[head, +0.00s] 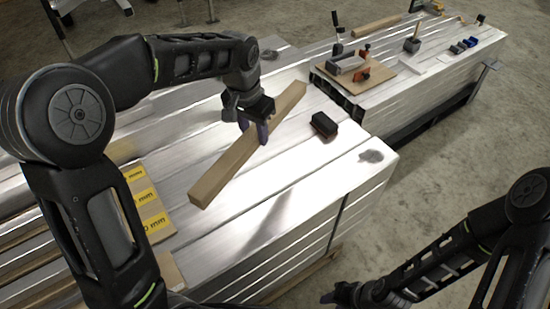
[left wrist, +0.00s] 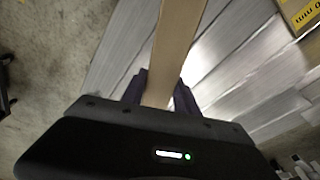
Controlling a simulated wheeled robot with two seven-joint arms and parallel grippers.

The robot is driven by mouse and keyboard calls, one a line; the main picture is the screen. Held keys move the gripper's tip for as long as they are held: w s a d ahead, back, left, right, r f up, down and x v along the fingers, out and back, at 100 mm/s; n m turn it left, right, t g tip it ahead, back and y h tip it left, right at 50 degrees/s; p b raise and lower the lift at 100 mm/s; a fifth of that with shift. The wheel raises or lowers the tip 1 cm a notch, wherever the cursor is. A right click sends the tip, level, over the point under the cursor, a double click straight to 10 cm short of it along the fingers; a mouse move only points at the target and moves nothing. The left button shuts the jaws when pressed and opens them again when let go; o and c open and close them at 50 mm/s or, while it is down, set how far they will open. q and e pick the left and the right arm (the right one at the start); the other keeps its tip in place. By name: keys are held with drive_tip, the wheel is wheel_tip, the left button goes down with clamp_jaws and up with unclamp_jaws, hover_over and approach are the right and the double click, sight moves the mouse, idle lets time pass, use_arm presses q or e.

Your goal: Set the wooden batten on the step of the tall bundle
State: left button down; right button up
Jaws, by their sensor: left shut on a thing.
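The wooden batten (head: 222,177) is a long light-brown bar lying slantwise across the head view, over the near aluminium bundle (head: 330,185). My left gripper (head: 256,130) is shut on it near its middle, from above. In the left wrist view the batten (left wrist: 177,45) runs up between the purple fingers. It looks held above the metal, with a dark shadow below right; the exact gap cannot be told. Beyond it, a raised layer of profiles (head: 339,98) shows dark open ends and forms a step. My right gripper (head: 330,298) is low at the bottom edge, apart from the bundle.
A black block (head: 324,125) lies on the near surface. A board with clamps (head: 355,77), a small tool (head: 412,44) and blue items (head: 465,45) stand on the raised part. A yellow-labelled board (head: 148,205) lies at left. The near right surface is mostly clear.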

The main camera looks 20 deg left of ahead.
use_arm(q)
drive_tip(key=s+a+f+m+g+b, duration=0.1)
drive_tip(key=s+a+f+m+b, duration=0.1)
drive_tip(key=a+f+m+b, duration=0.3)
drive_tip(key=s+a+f+m+g+h+b, duration=0.1)
drive_tip(key=a+f+m+b, duration=0.5)
drive_tip(key=m, duration=1.1)
drive_tip(key=shift+s+a+f+m+g, duration=0.45)
drive_tip(key=shift+s+a, duration=0.75)
drive_tip(key=shift+a, duration=1.15)
drive_tip(key=shift+w+a+p, duration=0.2)
drive_tip(key=shift+p, duration=0.8)
drive_tip(key=shift+f+b, duration=0.35)
drive_tip(key=shift+f, duration=2.2)
